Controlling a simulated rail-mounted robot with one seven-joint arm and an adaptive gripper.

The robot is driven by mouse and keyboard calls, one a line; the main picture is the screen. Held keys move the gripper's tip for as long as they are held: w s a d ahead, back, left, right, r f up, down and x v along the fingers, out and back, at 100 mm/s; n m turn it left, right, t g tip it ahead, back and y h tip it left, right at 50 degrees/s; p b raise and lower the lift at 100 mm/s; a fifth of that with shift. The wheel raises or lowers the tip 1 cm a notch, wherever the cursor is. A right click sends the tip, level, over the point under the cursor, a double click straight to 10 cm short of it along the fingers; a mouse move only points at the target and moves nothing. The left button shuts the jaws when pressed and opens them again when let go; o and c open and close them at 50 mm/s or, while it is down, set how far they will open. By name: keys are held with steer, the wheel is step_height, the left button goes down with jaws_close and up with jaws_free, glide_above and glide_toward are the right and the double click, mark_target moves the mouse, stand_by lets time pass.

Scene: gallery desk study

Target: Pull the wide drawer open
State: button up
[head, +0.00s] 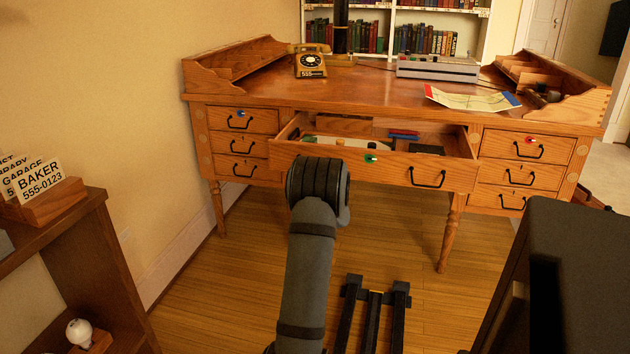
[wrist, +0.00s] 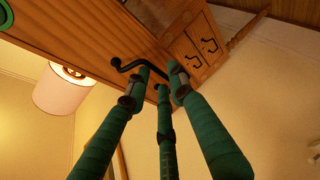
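The wide drawer (head: 395,170) is in the middle of the wooden desk, pulled out toward me in the head view, its inside showing. It has a green marker (head: 371,158) at front center and a black handle (head: 427,177) at right. My arm hides its left handle in the head view. In the wrist view that black handle (wrist: 127,65) meets the tips of my green-sleeved gripper (wrist: 161,76). The fingers close in around the handle, though their exact contact is partly hidden. My fingertips are hidden in the head view.
Narrow drawers flank it, at left (head: 243,145) and right (head: 520,172), all shut. A telephone (head: 310,62), a grey device (head: 437,68) and a map (head: 470,98) rest on the desktop. A shelf (head: 70,235) stands at left. Floor (head: 405,245) under the drawer is clear.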

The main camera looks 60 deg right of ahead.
steer(key=v, duration=1.1)
steer(key=x, duration=1.2)
steer(key=shift+w+d, duration=0.1)
steer(key=shift+d, duration=0.3)
steer(key=shift+a, duration=0.1)
